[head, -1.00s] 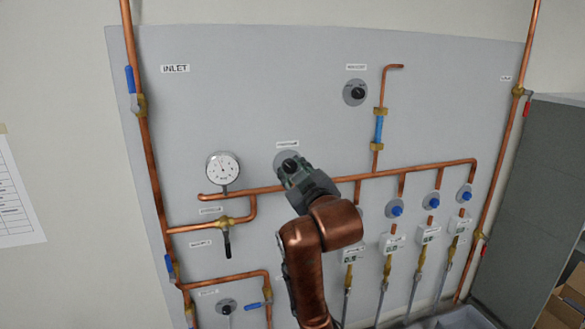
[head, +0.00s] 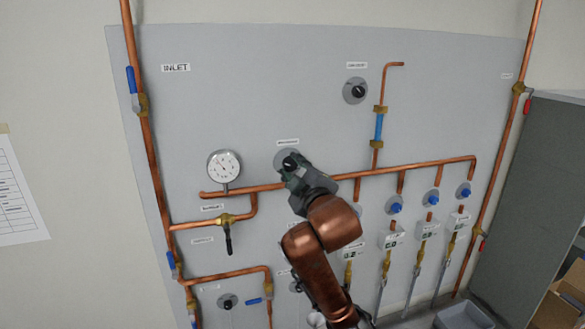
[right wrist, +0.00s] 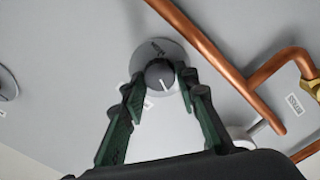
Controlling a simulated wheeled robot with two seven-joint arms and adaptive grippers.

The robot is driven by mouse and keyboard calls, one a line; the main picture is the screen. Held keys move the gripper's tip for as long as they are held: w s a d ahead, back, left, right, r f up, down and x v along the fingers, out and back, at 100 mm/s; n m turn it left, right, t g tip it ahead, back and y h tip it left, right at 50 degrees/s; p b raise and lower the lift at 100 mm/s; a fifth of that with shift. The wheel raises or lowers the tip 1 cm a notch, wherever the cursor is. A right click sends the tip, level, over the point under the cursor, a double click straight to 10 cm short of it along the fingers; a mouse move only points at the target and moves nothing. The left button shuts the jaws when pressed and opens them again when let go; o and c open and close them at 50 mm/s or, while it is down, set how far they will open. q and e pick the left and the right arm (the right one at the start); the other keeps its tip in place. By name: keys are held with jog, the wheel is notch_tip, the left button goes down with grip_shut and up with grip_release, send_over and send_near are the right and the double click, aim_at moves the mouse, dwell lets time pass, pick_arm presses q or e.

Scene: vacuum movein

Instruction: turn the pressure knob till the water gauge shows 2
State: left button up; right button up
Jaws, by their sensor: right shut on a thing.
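The pressure knob (head: 289,163) is a dark round knob on a grey disc, under a small label, mid-panel. It also shows in the right wrist view (right wrist: 160,76), with a white pointer line. My right gripper (head: 293,170) is at the knob; in the right wrist view its two green-padded fingers (right wrist: 160,83) sit on either side of the knob, shut on it. The water gauge (head: 224,166) is a white round dial left of the knob. Its numbers are too small to read. My left gripper is not in view.
Copper pipes (head: 410,169) run across the grey panel (head: 260,80) close below the knob. Another dark knob (head: 356,90) is at the upper right, and several blue knobs (head: 396,207) are at the lower right. A valve with a dark handle (head: 228,238) hangs below the gauge.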

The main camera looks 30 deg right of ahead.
jog(key=o, duration=1.1)
jog(key=shift+a, duration=0.1)
jog(key=shift+o, duration=0.2)
jog(key=v, duration=0.7)
jog(key=shift+s, duration=0.25)
